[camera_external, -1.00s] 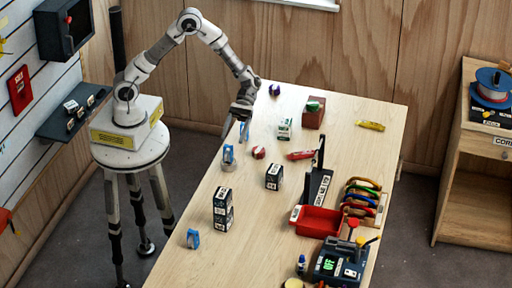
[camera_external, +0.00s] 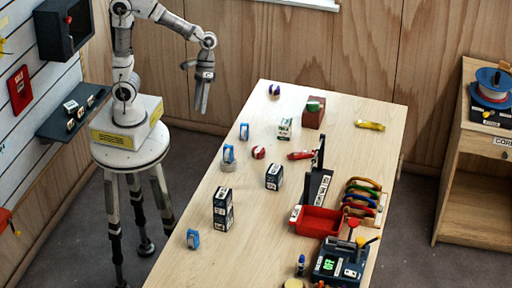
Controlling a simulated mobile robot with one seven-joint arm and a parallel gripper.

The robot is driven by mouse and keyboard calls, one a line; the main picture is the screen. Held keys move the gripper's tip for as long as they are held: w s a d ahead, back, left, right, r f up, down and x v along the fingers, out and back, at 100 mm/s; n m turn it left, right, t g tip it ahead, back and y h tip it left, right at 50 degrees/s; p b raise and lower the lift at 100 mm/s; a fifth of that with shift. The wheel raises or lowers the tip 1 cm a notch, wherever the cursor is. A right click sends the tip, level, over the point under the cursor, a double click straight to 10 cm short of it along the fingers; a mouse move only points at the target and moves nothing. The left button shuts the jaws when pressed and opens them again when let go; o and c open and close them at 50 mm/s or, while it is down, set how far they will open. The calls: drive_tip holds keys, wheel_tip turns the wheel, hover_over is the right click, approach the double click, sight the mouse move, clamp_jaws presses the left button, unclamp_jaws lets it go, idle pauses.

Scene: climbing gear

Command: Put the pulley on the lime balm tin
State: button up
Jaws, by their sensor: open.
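Several small blue pieces look like pulleys, though they are too small to be sure. One blue piece (camera_external: 229,153) stands upright on a pale round tin (camera_external: 229,167) at the table's left side. Another (camera_external: 244,131) stands on the bare table just behind it, and a third (camera_external: 193,238) is at the near left. A yellowish round tin (camera_external: 292,284) is cut by the bottom edge; I cannot tell which tin is the lime balm. My gripper (camera_external: 199,111) is open and empty, pointing down beyond the table's left edge, apart from everything.
Dark boxes (camera_external: 222,218) are stacked at the near left, and another dark box (camera_external: 273,177) stands mid-table. A red tray (camera_external: 317,222), a rack of coloured carabiners (camera_external: 362,198) and a device with a green display (camera_external: 338,265) fill the right. The table's far right is mostly clear.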

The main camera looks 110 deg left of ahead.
drive_tip(key=s+a+r+m+t+y, duration=0.3)
drive_tip(key=s+r+m+t+y, duration=0.2)
drive_tip(key=s+m, duration=0.3)
drive_tip(key=shift+s+a+r+t, duration=0.2)
drive_tip(key=shift+s+a+t, duration=0.15)
drive_tip(key=shift+s, duration=0.55)
drive_tip(key=shift+f, duration=0.1)
